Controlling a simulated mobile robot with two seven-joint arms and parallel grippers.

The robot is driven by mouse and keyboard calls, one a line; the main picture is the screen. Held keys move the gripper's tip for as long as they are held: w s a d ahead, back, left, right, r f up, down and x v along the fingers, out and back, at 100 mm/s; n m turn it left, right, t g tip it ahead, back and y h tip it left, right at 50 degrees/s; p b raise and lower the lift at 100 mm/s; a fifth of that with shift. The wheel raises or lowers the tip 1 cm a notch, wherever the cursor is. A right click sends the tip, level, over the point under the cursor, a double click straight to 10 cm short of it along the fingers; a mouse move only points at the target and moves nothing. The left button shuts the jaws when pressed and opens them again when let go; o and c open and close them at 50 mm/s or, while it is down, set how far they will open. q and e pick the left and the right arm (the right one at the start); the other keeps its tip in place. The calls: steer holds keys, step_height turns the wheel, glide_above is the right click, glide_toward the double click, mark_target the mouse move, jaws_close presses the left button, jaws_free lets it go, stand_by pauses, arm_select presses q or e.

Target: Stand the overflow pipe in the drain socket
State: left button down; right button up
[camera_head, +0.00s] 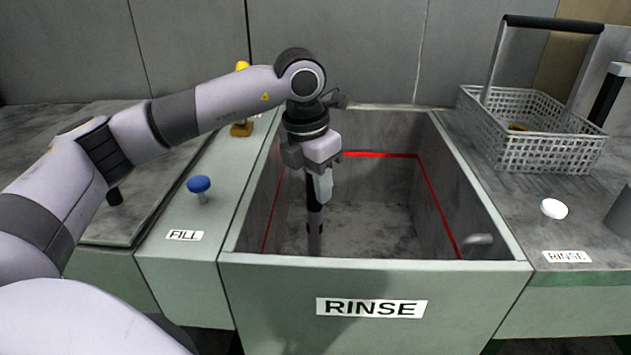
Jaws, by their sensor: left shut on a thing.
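My left gripper (320,187) reaches down into the tank marked RINSE (375,257). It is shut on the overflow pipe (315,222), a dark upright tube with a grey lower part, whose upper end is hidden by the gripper. The pipe's lower end is near the tank floor at the left front. The front wall cuts off the view there, so I cannot tell whether it touches the floor. The drain socket does not show. My right gripper is not in view.
A white basket (541,140) with a raised handle stands on the right counter. A white knob (554,209) is by the tank's right rim. A blue knob (199,184) and a yellow fitting (241,129) are on the left ledge. A red line runs around the tank's inner walls.

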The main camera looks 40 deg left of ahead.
mark_target(316, 210)
arm_select(q)
steer(key=shift+f+b, duration=2.15)
steer(key=shift+f, duration=0.75)
stand_by(1.0)
steer(key=shift+c, duration=1.5)
jaws_free()
steer(key=shift+f, duration=0.1)
